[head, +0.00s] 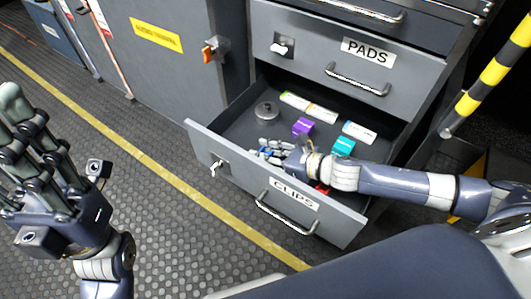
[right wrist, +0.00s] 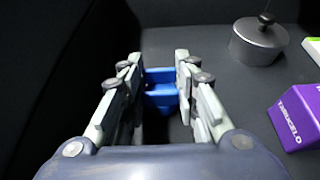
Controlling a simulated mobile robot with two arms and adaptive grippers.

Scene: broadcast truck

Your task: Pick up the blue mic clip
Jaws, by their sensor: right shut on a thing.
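The blue mic clip (right wrist: 161,88) is between the fingers of my right gripper (right wrist: 160,85) in the right wrist view. The fingers are shut on it, one on each side, and partly hide it. In the head view my right gripper (head: 268,147) reaches down into the open drawer labelled CLIPS (head: 337,229). Only a little blue shows at the fingers there. Whether the clip touches the drawer floor I cannot tell. My left gripper (head: 20,130) is at the left of the head view, over the floor, with its fingers apart and nothing visible between them.
The drawer also holds a grey round weight (head: 267,111), a purple block (head: 302,127), a teal block (head: 343,147), white-and-green boxes (head: 309,106) and a red item (head: 322,189). The PADS drawer (head: 350,55) is closed above. A striped pole (head: 490,75) stands at right.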

